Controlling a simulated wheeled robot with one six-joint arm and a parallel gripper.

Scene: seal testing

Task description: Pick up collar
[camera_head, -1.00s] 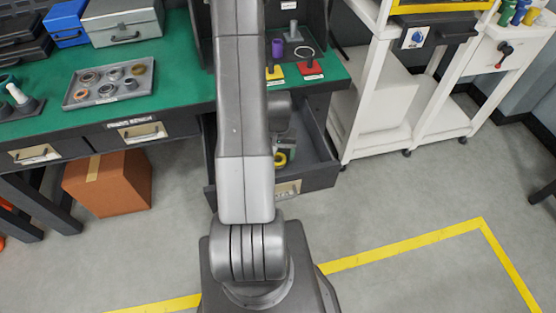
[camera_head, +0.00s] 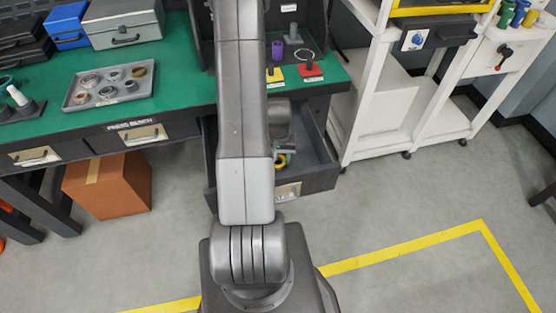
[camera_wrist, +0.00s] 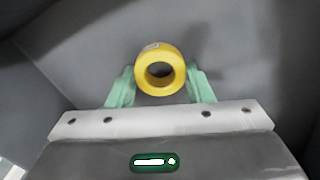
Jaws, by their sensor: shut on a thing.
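The collar is a yellow ring (camera_wrist: 160,54) with a round hole. In the wrist view it sits between the two green fingers of my gripper (camera_wrist: 161,84), which is shut on it. In the head view part of the yellow collar (camera_head: 280,161) shows inside the open drawer (camera_head: 318,172), beside my arm. My arm hides much of the drawer, and the gripper shows only in part there. I cannot tell whether the collar touches the drawer floor.
Grey drawer walls stand close around my gripper. Above is the green bench (camera_head: 180,108), with a tray of rings (camera_head: 77,104) and red (camera_head: 311,69) and yellow bases. A white cart (camera_head: 425,110) stands right and a cardboard box (camera_head: 110,187) left. The floor in front is clear.

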